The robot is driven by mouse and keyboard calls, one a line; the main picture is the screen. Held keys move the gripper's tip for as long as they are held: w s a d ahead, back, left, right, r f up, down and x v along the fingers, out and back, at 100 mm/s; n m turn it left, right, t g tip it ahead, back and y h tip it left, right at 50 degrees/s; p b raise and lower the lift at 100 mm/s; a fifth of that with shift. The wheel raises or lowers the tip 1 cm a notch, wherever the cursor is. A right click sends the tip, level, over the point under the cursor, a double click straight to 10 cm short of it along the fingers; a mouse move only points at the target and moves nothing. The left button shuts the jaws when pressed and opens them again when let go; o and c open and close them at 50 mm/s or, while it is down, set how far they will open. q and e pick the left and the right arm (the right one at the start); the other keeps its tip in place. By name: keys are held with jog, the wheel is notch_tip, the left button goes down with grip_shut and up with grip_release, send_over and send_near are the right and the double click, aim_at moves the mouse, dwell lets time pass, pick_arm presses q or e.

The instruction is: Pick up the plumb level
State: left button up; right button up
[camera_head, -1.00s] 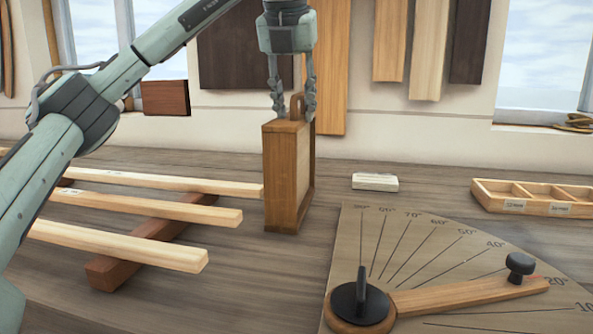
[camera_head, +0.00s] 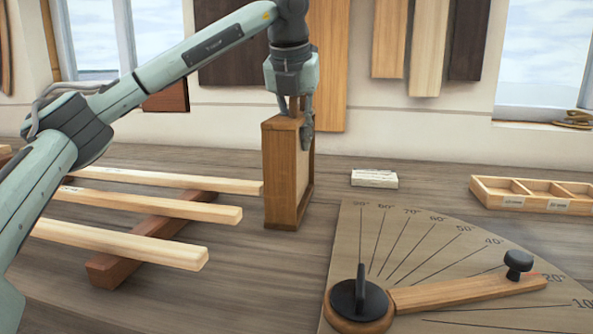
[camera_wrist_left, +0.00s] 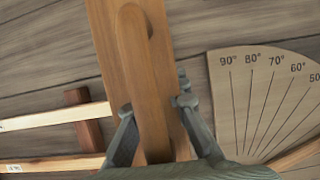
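The plumb level (camera_head: 285,180) appears to be the upright wooden box-like frame with a raised handle on top, standing on the bench in the head view. In the left wrist view its wooden top and rounded handle (camera_wrist_left: 135,60) run down the middle. My left gripper (camera_head: 300,120) is at the top of the frame, pointing down. In the left wrist view its fingers (camera_wrist_left: 155,108) stand apart on either side of the handle, with a gap showing on the right side. My right gripper is not in view.
Pale wooden strips (camera_head: 150,205) lie across a reddish bar (camera_head: 135,240) at left. A protractor board (camera_head: 440,235) with a wooden pointer arm (camera_head: 470,293) is front right. A small white block (camera_head: 374,179) and a compartment tray (camera_head: 530,195) stand behind it.

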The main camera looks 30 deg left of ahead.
pick_arm(q)
grip_shut()
jog(key=shift+r, duration=0.1)
